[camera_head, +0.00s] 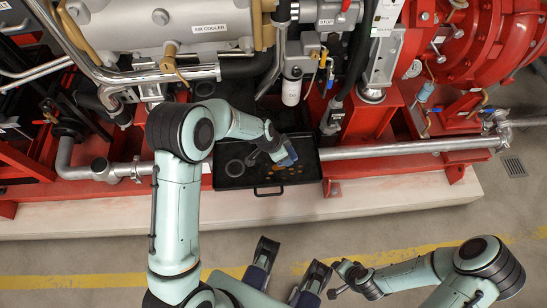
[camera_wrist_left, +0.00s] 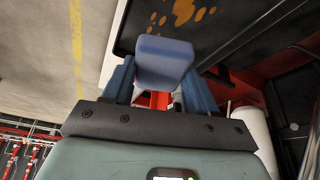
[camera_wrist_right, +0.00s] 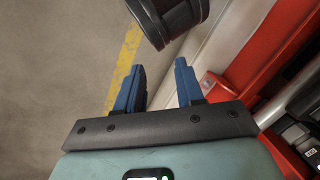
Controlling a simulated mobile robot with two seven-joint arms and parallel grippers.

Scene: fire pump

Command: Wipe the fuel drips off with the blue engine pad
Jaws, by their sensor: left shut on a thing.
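A blue pad (camera_wrist_left: 165,62) is held between the fingers of my left gripper (camera_wrist_left: 158,85). In the head view the pad (camera_head: 288,158) is over the right part of a black drip tray (camera_head: 240,184). Orange-brown fuel drips (camera_wrist_left: 182,13) lie on the tray floor beyond the pad; some also show in the head view (camera_head: 267,180). I cannot tell whether the pad touches the tray. The gripper and pad hide part of the tray floor. My right gripper (camera_wrist_right: 158,85) is open and empty, away from the tray, over the floor.
Red engine frame and pipes stand behind the tray. A grey pipe (camera_head: 400,147) runs to the tray's right. A white filter (camera_head: 291,91) hangs above the tray. The pale plinth edge (camera_head: 400,190) and floor in front are clear.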

